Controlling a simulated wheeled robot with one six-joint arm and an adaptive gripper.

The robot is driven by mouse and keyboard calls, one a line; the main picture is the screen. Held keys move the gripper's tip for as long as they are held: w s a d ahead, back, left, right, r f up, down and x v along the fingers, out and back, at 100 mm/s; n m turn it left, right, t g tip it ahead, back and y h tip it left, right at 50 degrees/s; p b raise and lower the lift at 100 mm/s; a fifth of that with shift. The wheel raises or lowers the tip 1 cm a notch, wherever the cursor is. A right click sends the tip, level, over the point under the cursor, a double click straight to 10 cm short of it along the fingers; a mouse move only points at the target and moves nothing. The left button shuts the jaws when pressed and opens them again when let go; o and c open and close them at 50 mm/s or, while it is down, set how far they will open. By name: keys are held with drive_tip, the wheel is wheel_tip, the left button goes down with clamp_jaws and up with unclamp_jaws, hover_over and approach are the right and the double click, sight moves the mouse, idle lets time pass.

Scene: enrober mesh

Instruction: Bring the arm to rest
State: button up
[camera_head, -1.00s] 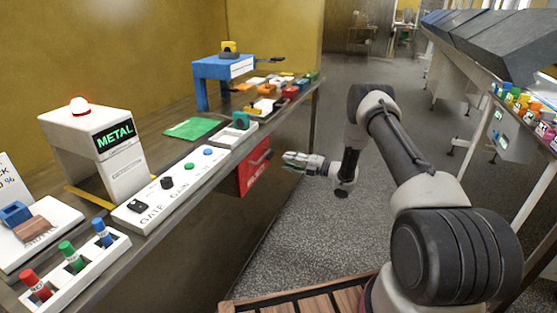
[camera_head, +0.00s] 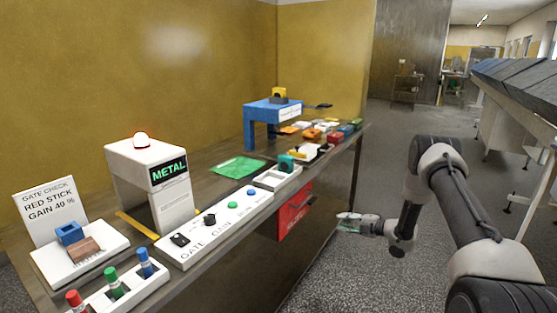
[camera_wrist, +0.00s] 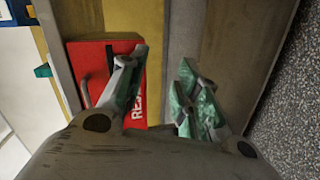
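My gripper (camera_head: 350,221) hangs in front of the bench, just right of the red box under the bench edge. My arm (camera_head: 435,185) is bent, with its elbow raised at the right of the head view. In the wrist view my gripper (camera_wrist: 162,60) has its two fingers apart, with green pads on their inner faces. Nothing shows between the fingers. The red box (camera_head: 293,213) has a handle and white lettering, partly hidden by the left finger in the wrist view. The gripper appears apart from the box.
A sign (camera_head: 50,212) reads RED STICK GAIN 40 %. A conveyor machine (camera_head: 515,90) stands right. Grey floor (camera_head: 400,112) lies clear between.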

drive_tip(key=s+d+f+m+g+h, duration=0.3)
drive_tip(key=s+d+f+m+h, duration=0.4)
drive_tip(key=d+m, duration=0.25)
drive_tip(key=s+d+r+m+g+h, duration=0.45)
drive_tip(key=s+d+r+m, duration=0.3)
drive_tip(key=r, duration=0.25)
drive_tip(key=s+a+r+m, duration=0.2)
drive_tip(key=s+a+r, duration=0.2)
drive_tip(key=s+r, duration=0.7)
drive_tip(key=s+a+r+m+t, duration=0.1)
drive_tip(key=s+a+r+m, duration=0.2)
drive_tip(key=s+r, duration=0.9)
drive_tip(key=s+a+r+m, duration=0.3)
drive_tip(key=s+a+r, duration=0.3)
drive_tip(key=s+r, duration=0.6)
wheel_tip(320, 180, up, 4)
drive_tip(key=shift+s+a+f+t, duration=0.15)
drive_tip(key=shift+s+a+t, duration=0.1)
drive_tip(key=shift+t, duration=0.1)
